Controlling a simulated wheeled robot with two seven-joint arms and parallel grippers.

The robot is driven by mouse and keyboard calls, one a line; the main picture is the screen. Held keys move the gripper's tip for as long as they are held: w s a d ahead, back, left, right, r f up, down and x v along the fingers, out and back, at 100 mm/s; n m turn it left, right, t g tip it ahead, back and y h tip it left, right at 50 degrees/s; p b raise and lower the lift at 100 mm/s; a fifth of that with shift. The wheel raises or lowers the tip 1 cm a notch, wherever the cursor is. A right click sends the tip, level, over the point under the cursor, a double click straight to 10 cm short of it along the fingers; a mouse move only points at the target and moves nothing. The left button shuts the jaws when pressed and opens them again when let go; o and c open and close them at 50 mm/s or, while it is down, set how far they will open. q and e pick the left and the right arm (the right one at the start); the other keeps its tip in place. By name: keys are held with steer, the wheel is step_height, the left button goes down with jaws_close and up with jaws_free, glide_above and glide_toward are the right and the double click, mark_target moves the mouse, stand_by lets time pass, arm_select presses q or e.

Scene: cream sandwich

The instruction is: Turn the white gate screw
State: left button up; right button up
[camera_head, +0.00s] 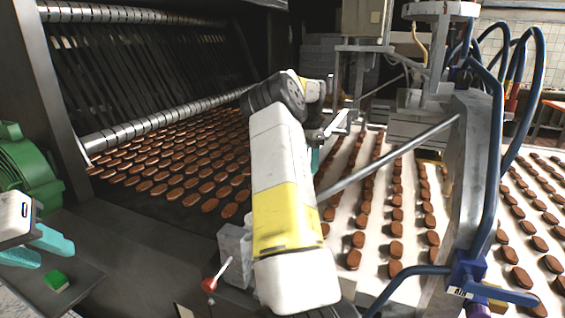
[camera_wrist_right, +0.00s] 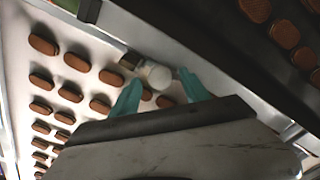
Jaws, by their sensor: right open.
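The white gate screw (camera_wrist_right: 158,75) shows in the right wrist view as a pale round knob beside a metal rail. My right gripper (camera_wrist_right: 160,79) has its two teal fingers apart, one on each side of the knob. I cannot tell whether either fingertip touches it. In the head view my right arm crosses the middle and hides the knob; only a bit of the teal right gripper (camera_head: 315,160) shows past the arm. My left gripper (camera_head: 57,252) is at the lower left, its teal fingers apart and empty, away from the screw.
Brown biscuits lie in rows on the dark belt (camera_head: 105,192) and the white conveyor (camera_head: 330,192). A red-knobbed lever (camera_head: 209,285) stands by my right arm. A green motor (camera_head: 25,170) and green block (camera_head: 55,281) are left. A metal post (camera_head: 470,170) with blue hoses stands right.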

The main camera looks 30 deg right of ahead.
steer(key=shift+c, duration=0.4)
jaws_close()
steer(key=shift+n, duration=0.3)
steer(key=n, duration=0.3)
steer(key=shift+w+n, duration=0.1)
steer(key=shift+n, duration=2.5)
steer(key=shift+o, duration=0.4)
jaws_free()
